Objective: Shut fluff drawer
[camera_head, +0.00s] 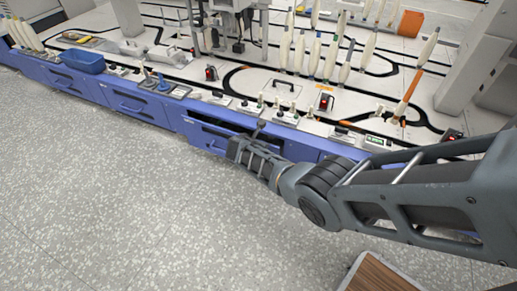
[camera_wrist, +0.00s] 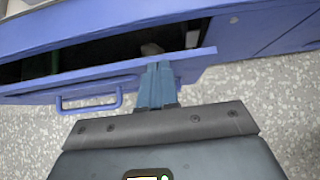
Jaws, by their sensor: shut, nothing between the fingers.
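The fluff drawer (camera_head: 205,139) is a blue drawer in the front of the long blue-sided machine. It stands partly open, with a dark gap behind its top edge. In the wrist view the drawer front (camera_wrist: 185,60) runs across the picture, its loop handle (camera_wrist: 90,104) at left. My gripper (camera_wrist: 158,67) is shut and empty. Its fingertips are at the front panel near its right end, right of the handle; I cannot tell whether they touch. In the head view my gripper (camera_head: 243,147) covers the drawer's right end.
Other blue drawers (camera_head: 130,104) line the front to the left and look shut. A blue bin (camera_head: 82,61), bobbins and small fittings stand on the white top. A wooden-topped box (camera_head: 378,275) is on the floor at bottom right. The speckled floor before the drawer is clear.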

